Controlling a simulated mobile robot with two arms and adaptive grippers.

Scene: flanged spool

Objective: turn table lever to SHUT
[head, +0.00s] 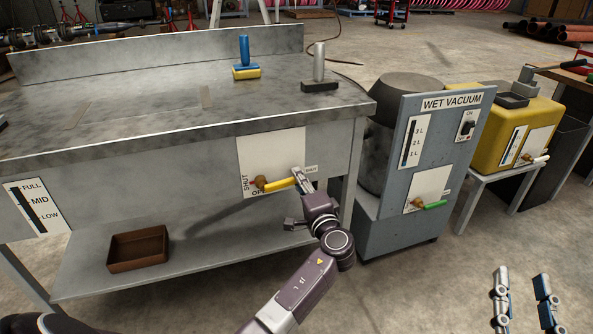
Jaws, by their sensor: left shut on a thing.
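The table lever has a yellow handle (280,184) on a brass pivot (261,182), on a white plate (257,155) on the table's front. The handle points right and slightly up. SHUT is written upright at the plate's left. A word starting with OP is partly covered below the pivot. My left gripper (299,181) is shut on the handle's right end. My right gripper (523,284) is at the bottom right, its two fingers wide apart and empty, far from the lever.
The metal table (180,110) carries a blue-handled tool (244,52) and a grey-handled one (319,62). A brown tray (138,249) lies on its lower shelf. The wet vacuum (425,150) with a green lever (433,205) stands close right. A yellow tank (500,145) is beyond.

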